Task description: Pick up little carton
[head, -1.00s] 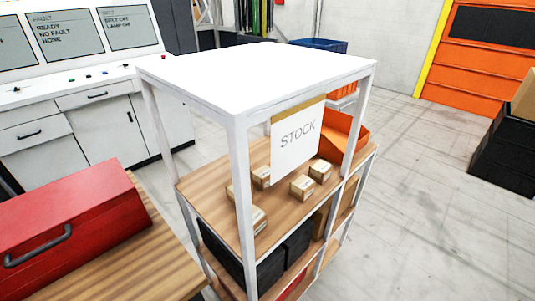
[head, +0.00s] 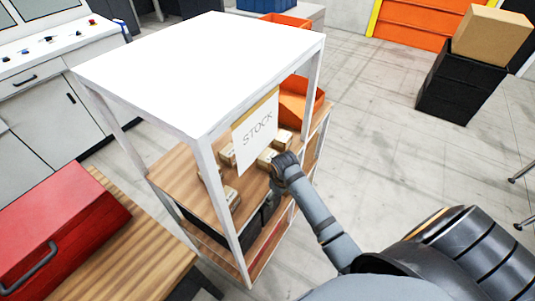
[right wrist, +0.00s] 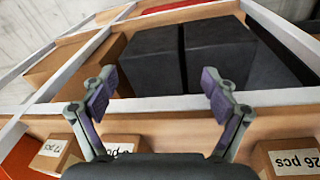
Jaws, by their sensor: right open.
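Several little cartons with white labels sit on the wooden upper shelf of a white rack, among them one carton (head: 228,155) left of the STOCK sign, one (head: 231,198) near the front and one (head: 283,138) at the right. Another carton (head: 266,157) is partly hidden by my right gripper (head: 284,166), which is at the rack's open right side. In the right wrist view, my right gripper (right wrist: 159,92) is open with nothing between its fingers. Cartons show along the bottom edge there, one at left (right wrist: 50,155) and one marked "26 pcs" (right wrist: 287,160). My left gripper is out of view.
White posts frame the shelf. Black bins (right wrist: 185,58) stand on another shelf. An orange bin (head: 298,103) is behind. A red toolbox (head: 60,235) sits at left.

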